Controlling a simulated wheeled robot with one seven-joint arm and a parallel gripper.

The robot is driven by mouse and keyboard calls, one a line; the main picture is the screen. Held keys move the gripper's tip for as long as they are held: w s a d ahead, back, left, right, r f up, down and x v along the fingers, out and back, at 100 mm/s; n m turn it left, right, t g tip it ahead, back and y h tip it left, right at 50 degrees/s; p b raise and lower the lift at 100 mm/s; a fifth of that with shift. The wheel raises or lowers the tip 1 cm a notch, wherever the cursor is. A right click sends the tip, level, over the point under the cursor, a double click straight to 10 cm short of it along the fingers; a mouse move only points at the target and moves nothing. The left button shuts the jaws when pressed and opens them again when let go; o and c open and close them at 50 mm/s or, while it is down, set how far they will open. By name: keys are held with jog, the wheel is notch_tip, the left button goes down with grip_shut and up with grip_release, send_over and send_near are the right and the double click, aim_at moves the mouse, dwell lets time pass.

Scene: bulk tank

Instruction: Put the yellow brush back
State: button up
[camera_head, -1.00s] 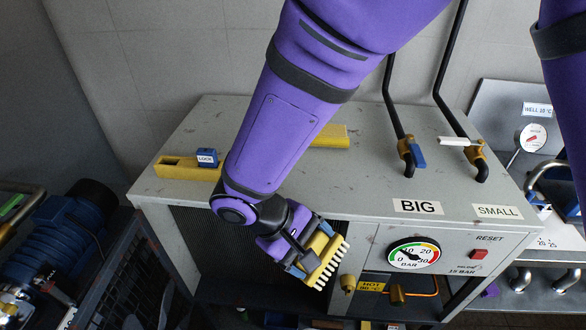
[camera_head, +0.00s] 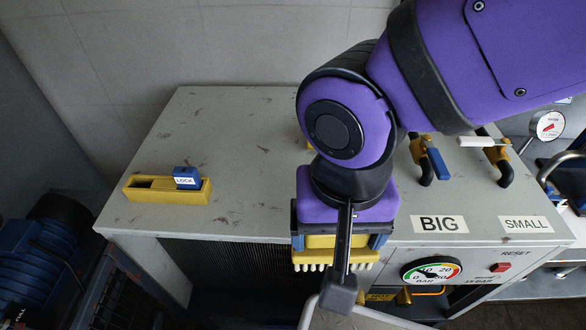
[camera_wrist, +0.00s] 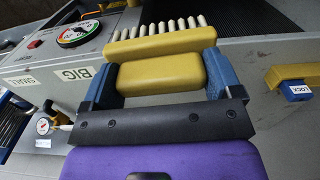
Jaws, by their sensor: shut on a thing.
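The yellow brush (camera_head: 336,258) with pale bristles is held in my gripper (camera_head: 338,240), in front of the front edge of the grey cabinet top. Its bristles point downward in the head view. In the wrist view the brush (camera_wrist: 160,72) sits between the two blue fingers of my gripper (camera_wrist: 163,82), which are shut on it. A yellow tray (camera_head: 150,191) with a blue LOCK block (camera_head: 187,178) lies on the left of the cabinet top. The second yellow piece on the top is mostly hidden behind my arm.
The grey cabinet top (camera_head: 235,150) is clear between the yellow tray and my arm. Valves (camera_head: 432,160) with pipes stand at the right, above a pressure gauge (camera_head: 431,274). A blue motor (camera_head: 40,255) is at the lower left.

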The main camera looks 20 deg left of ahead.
jog(key=shift+r, duration=0.25)
jog(key=shift+w+a, duration=0.2)
jog(key=shift+w, duration=0.05)
jog(key=shift+w+a+f, duration=0.8)
jog(key=shift+w+a, duration=1)
jog(key=shift+a, duration=0.05)
jog(key=shift+w+a+f, duration=0.85)
jog(key=shift+w+a, duration=0.95)
jog(key=shift+a, duration=0.1)
jog(key=shift+w+a+f, duration=0.8)
jog(key=shift+w+a, duration=1)
jog(key=shift+a, duration=0.05)
jog(key=shift+f, duration=0.1)
jog(key=o, duration=0.8)
